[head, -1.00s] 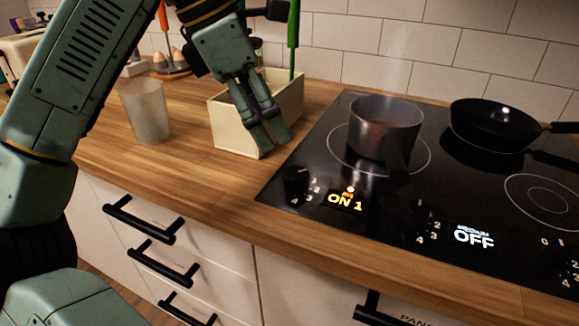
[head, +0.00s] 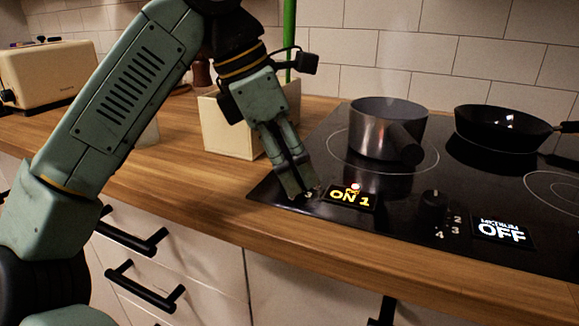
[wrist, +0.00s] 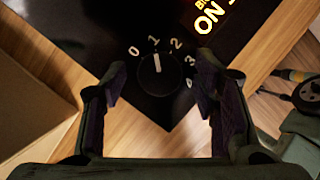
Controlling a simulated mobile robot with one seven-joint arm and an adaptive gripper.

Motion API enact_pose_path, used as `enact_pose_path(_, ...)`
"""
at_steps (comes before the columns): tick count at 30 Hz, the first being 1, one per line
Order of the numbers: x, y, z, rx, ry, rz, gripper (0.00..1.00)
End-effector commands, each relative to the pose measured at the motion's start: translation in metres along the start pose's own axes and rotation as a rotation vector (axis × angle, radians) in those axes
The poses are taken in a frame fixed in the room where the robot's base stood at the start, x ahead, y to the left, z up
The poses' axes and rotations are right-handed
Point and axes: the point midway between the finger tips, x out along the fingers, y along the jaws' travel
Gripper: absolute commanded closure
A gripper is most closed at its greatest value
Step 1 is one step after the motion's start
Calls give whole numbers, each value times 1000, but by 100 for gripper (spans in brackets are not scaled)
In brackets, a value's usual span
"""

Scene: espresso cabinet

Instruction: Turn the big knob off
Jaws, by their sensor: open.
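A pot (head: 380,128) stands on the burner behind the display. A black frying pan (head: 505,130) is farther right. The medium knob (head: 434,203) and its OFF display (head: 500,232) lie to the right. A cream box (head: 226,138) stands left of the hob.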

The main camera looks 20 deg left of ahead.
Motion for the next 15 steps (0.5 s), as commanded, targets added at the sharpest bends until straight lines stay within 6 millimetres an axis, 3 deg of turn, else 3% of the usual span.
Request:
enact_pose_path(2, 0, 0, 0, 0, 0, 0, 46)
enact_pose_path(15, 0, 0, 0, 1, 0, 0, 75)
